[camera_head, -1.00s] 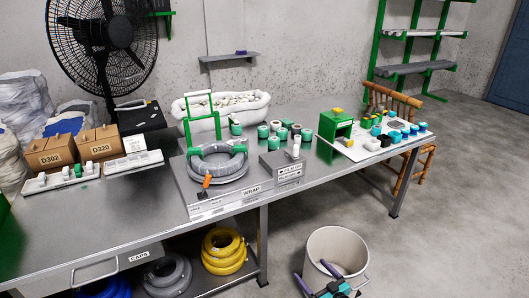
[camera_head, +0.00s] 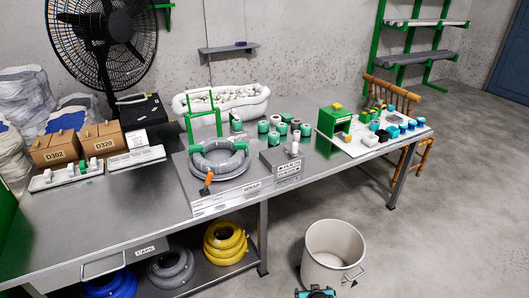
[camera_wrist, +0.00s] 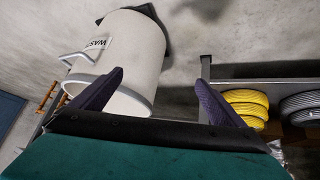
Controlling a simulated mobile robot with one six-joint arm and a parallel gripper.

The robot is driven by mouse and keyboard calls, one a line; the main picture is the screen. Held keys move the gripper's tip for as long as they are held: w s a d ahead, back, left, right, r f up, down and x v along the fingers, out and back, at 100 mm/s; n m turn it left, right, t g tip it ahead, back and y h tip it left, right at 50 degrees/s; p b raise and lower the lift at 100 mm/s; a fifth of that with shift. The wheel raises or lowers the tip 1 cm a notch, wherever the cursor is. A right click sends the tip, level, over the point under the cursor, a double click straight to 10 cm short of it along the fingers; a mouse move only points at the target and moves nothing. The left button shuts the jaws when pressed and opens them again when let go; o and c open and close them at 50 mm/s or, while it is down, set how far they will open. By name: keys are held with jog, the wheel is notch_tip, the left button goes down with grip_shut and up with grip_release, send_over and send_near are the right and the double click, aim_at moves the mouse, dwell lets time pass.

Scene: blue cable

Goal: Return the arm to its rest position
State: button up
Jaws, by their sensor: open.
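My gripper shows in the wrist view (camera_wrist: 155,95) with its two dark purple fingers spread wide apart and nothing between them. In the head view only a small teal and black part of my arm shows at the bottom edge, below the white waste bin (camera_head: 333,250); the fingers are not visible there. In the wrist view the bin (camera_wrist: 135,50) lies beyond the left finger, apart from it as far as I can tell. The grey coil (camera_head: 218,160) sits on the wrap station on the metal table (camera_head: 130,215), away from my gripper.
Yellow coils (camera_head: 224,243), grey coils (camera_head: 170,270) and a blue coil (camera_head: 110,286) lie on the shelf under the table. A wooden chair (camera_head: 410,100) stands behind the table's right end. The floor right of the bin is clear.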

jog(key=s+a+g+y, duration=0.1)
jog(key=s+a+g, duration=0.2)
jog(key=s+g, duration=1)
jog(key=s, duration=1.5)
jog(key=shift+f+m, duration=0.15)
jog(key=shift+m, duration=0.15)
dwell(1.1)
